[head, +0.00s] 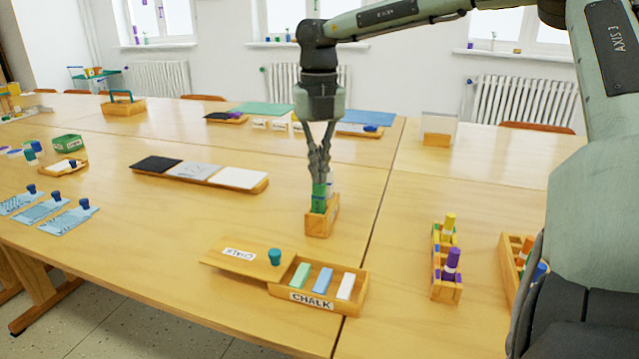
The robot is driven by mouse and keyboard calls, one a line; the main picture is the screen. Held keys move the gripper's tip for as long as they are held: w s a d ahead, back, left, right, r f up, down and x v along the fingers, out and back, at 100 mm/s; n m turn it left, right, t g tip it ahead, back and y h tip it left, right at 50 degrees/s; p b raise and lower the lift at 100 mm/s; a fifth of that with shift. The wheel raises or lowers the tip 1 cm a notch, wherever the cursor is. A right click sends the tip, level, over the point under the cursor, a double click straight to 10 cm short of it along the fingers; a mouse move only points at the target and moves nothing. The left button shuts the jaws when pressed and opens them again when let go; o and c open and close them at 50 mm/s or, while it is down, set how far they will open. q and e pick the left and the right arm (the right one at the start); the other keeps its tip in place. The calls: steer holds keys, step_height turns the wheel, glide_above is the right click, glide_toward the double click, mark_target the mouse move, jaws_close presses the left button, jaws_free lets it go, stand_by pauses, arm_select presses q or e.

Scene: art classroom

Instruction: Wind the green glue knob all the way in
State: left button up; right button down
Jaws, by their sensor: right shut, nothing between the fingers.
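A green glue stick (318,202) stands upright in a small wooden holder (321,227) in the middle of the table. A second, pale item stands behind it in the holder, mostly hidden. My right gripper (319,180) points straight down over the green glue stick, with its fingers shut and empty. Its tips are at or just above the top of the glue stick; I cannot tell whether they touch. The knob itself is not clearly seen behind the fingers. My left gripper is not in view.
An open chalk box (318,300) with its lid (228,260) lies in front. A wooden holder (446,291) with yellow and purple glue sticks stands to the right. A long wooden tray (256,185) lies to the left. Bare table lies between them.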

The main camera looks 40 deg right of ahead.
steer(key=shift+f, duration=0.2)
steer(key=shift+r, duration=0.15)
steer(key=shift+r, duration=0.4)
steer(key=c, duration=2.2)
jaws_free()
steer(key=o, duration=1.7)
